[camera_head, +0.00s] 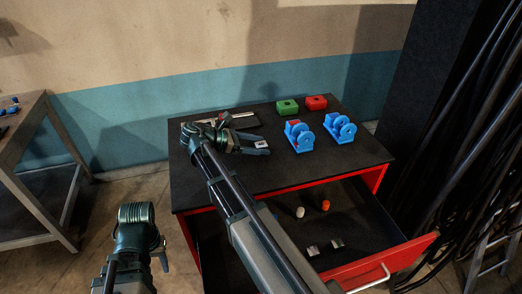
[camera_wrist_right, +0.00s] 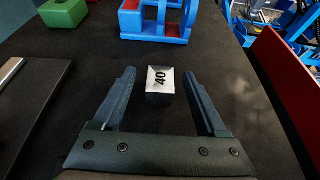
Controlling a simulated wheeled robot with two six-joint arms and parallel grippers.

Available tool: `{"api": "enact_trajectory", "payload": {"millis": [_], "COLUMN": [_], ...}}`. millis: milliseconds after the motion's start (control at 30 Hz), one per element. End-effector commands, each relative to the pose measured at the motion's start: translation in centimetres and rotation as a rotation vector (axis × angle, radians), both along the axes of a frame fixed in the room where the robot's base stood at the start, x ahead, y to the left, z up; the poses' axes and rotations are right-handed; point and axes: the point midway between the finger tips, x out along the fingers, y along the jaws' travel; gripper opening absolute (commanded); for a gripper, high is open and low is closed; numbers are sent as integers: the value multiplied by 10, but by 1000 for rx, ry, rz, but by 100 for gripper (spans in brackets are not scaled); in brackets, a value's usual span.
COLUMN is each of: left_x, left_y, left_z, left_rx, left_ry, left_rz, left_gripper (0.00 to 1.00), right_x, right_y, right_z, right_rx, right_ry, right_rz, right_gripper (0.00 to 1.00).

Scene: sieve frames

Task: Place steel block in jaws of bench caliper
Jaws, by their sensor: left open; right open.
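The steel block (camera_wrist_right: 160,84), a small silver cube marked "40", sits on the black cabinet top between the fingers of my right gripper (camera_wrist_right: 159,73). The fingers are open, with a gap visible on both sides of the block. In the head view the block (camera_head: 261,144) shows at the tips of my right gripper. The bench caliper (camera_head: 240,117), dark with a silver bar, lies behind my right gripper, partly hidden by it. Part of it shows at the left of the wrist view (camera_wrist_right: 35,85). My left gripper (camera_head: 163,261) hangs low at the left, away from the cabinet, its fingers mostly hidden.
Two blue fixtures (camera_head: 299,136) (camera_head: 340,127) stand right of the block. A green block (camera_head: 287,106) and a red block (camera_head: 316,102) sit behind them. The red drawer (camera_head: 386,262) is open, holding several small pieces. A wooden table (camera_head: 22,150) stands at far left.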

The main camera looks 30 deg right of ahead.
Motion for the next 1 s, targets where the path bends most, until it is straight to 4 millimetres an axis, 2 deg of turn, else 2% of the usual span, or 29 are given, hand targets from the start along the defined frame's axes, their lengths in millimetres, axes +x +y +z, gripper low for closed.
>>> {"api": "enact_trajectory", "payload": {"millis": [100, 267, 367, 700, 1000], "left_x": [0, 0, 0, 0, 0], "left_y": [0, 0, 0, 0, 0], "left_z": [-5, -4, -4, -4, -4], "left_rx": [0, 0, 0, 0, 0], "left_ry": [0, 0, 0, 0, 0], "left_rz": [0, 0, 0, 0, 0], "left_gripper": [47, 47, 47, 47, 47], "right_x": [-3, -2, -2, -2, -2], "right_y": [-9, -9, -9, -8, -8], "right_z": [-5, -4, -4, -4, -4], "right_rx": [0, 0, 0, 0, -1], "right_ry": [0, 1, 1, 1, 1], "right_rz": [-1, 1, 0, 0, 0], "right_gripper": [75, 75, 61, 0, 0]}}
